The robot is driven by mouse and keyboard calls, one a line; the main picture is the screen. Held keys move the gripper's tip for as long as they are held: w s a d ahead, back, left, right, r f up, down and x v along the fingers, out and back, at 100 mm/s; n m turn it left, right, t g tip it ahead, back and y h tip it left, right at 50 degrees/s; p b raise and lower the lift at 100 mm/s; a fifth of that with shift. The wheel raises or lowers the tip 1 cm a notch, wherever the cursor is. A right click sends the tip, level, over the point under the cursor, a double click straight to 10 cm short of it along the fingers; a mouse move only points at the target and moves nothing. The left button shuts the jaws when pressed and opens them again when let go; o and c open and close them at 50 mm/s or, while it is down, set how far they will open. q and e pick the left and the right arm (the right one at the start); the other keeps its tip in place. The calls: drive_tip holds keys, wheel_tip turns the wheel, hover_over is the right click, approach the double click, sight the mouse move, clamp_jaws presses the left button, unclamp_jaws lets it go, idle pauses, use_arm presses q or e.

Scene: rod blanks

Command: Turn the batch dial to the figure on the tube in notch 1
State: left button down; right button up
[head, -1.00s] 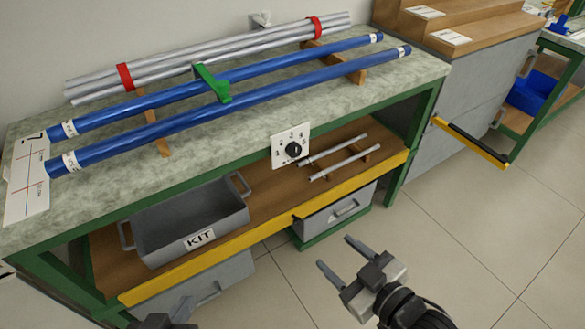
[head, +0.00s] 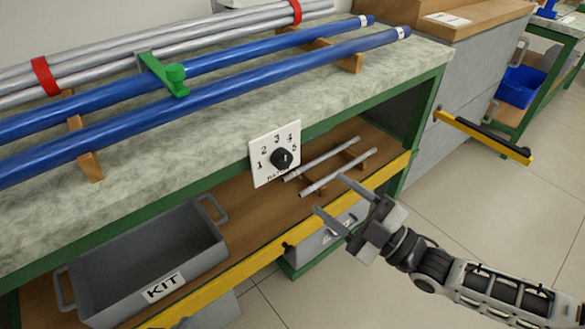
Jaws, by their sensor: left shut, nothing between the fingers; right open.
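The batch dial is a black knob (head: 282,159) on a white plate (head: 262,165) with figures 1 to 5, at the bench's front edge. Its pointer seems to lie toward the 5 side, but is too small to be sure. Two blue tubes (head: 250,90) lie on notched wooden rests on the bench top; their left ends are out of view, and no figure is readable on their right-end labels. My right gripper (head: 330,194) is open and empty, in front of the shelf, below and right of the dial.
Silver tubes (head: 120,60) bound with red bands lie at the back. Two thin rods (head: 338,172) lie on the shelf beside the dial, near my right gripper. A grey KIT bin (head: 205,252) stands at left.

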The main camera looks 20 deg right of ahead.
sight(286, 162)
drive_tip(key=b+x, duration=0.1)
drive_tip(key=x, duration=0.9)
drive_tip(key=c, duration=1)
